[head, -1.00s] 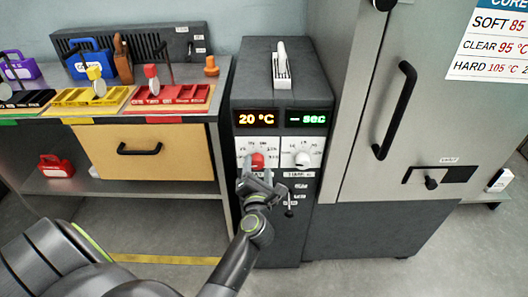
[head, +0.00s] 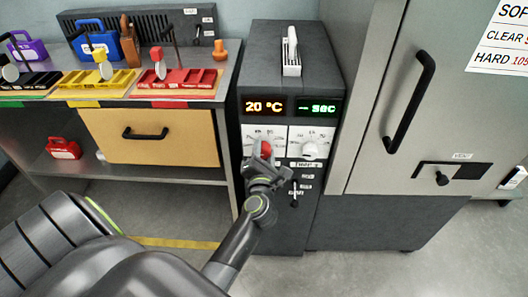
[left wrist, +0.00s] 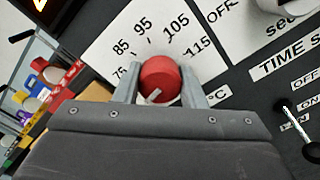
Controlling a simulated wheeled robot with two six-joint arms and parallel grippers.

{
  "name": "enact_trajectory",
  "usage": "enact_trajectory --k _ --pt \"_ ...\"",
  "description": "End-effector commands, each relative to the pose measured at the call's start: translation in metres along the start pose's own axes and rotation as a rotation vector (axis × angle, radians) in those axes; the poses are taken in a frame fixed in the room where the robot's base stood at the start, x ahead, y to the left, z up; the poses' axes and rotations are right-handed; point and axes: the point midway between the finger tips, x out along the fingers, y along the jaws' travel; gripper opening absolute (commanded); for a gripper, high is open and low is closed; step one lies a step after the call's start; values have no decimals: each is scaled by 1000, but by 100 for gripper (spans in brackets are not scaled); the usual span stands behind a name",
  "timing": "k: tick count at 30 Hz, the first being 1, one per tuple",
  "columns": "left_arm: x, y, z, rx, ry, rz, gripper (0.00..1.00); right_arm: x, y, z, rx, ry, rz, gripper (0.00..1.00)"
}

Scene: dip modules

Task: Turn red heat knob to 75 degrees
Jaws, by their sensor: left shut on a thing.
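The red heat knob (head: 265,149) is on the front of the dark control cabinet, on a white dial plate below the orange display (head: 264,106), which reads 20 °C. My left gripper (head: 263,158) is at the knob. In the left wrist view the red knob (left wrist: 160,80) sits between the two fingers of the left gripper (left wrist: 162,90), which are shut on it. A white mark shows on its lower left face. The dial plate (left wrist: 140,33) shows 75, 85, 95, 105 and 115; lower numbers are hidden. My right gripper is not in view.
A white time knob (head: 310,150) is just right of the red knob, under a green "sec" display (head: 320,107). A small lever switch (head: 294,200) is below. A grey oven door with a black handle (head: 410,102) stands at right. A bench with coloured trays (head: 95,84) is at left.

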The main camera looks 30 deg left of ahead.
Motion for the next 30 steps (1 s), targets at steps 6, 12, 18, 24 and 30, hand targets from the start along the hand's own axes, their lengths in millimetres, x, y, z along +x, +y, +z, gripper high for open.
enact_trajectory --k 6,12,18,24,30 --pt "0 2 2 37 -1 0 14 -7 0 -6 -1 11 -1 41" --pt "0 3 4 146 0 -1 14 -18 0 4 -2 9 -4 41" --pt "0 3 4 303 -1 -1 14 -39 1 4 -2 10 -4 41" --pt "0 2 4 458 -2 -1 14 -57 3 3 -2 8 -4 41" --pt "0 1 3 581 -2 -1 14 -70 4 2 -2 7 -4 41"
